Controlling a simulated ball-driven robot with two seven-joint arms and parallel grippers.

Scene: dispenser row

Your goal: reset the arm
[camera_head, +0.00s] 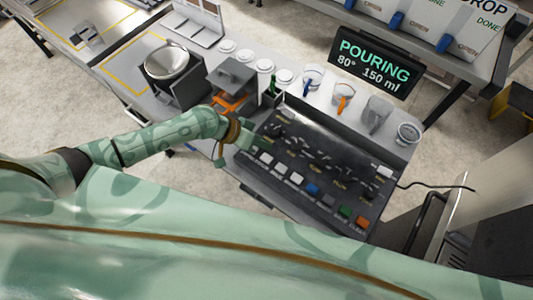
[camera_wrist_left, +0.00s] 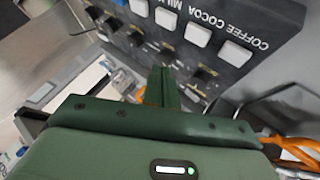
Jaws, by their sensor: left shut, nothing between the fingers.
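My left arm comes in from the left in the head view, and its gripper (camera_head: 247,140) is at the left end of the black dispenser panel (camera_head: 325,163). In the left wrist view the two green fingers (camera_wrist_left: 162,86) are together, with nothing between them. The panel (camera_wrist_left: 225,75) is beyond them there, with white buttons and lettering such as COCOA and COFFEE. I cannot tell whether the fingertips touch the panel. My right gripper is not in view.
A sign (camera_head: 375,62) reads POURING 80° 150 ml. Clear cups (camera_head: 378,113) stand behind the panel. An orange-and-grey device (camera_head: 232,88) and a round steel pan (camera_head: 167,62) are left of it. A cable (camera_head: 440,186) runs out at the right.

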